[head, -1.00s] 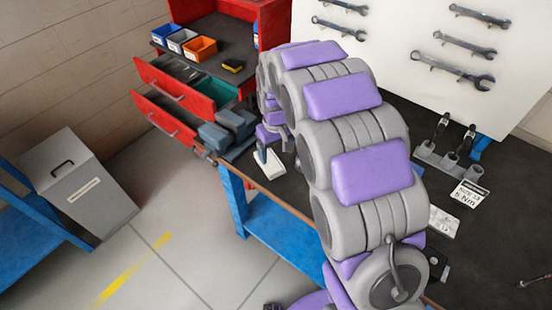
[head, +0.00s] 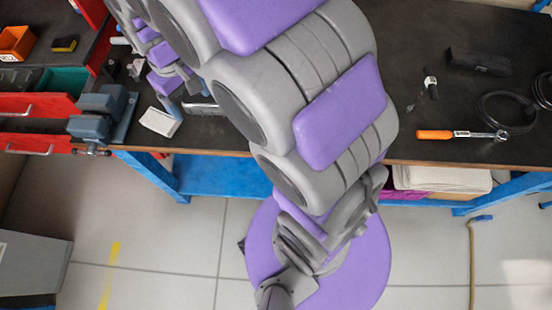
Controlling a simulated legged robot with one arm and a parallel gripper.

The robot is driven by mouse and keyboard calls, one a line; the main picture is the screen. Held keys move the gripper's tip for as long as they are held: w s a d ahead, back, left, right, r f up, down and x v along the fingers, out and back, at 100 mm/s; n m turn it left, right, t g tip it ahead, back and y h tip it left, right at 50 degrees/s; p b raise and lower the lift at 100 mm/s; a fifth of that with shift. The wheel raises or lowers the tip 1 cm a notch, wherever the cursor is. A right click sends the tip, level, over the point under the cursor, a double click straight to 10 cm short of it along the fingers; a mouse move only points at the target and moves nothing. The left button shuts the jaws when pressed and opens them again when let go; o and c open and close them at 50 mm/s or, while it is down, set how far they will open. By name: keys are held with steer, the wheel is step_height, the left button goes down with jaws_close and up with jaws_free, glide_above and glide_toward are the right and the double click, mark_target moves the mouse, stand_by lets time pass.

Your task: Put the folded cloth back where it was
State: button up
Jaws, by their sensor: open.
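A small white, flat item (head: 160,121), which looks like the folded cloth, lies on the dark bench top near its front edge, just right of the blue-grey vise. My gripper (head: 171,103) is small and partly hidden behind my own arm at the upper left. It is open and points down at the white item's upper right edge. I cannot tell whether they touch.
The vise (head: 103,112) is clamped at the bench's front edge. Red drawers (head: 35,108) stand open at left. An orange-handled ratchet (head: 460,134) and a black cable coil (head: 507,112) lie at right. A pale folded stack (head: 440,180) is on the shelf below.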

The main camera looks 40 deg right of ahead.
steer(key=s+d+r+m, duration=0.1)
steer(key=s+d, duration=0.2)
steer(key=s, duration=0.9)
steer(key=s+d+r+m+g, duration=0.1)
steer(key=s+d+m, duration=0.1)
steer(key=s, duration=1.1)
steer(key=shift+s+d+m, duration=0.25)
steer(key=shift+d+m, duration=0.05)
steer(key=shift+d, duration=0.5)
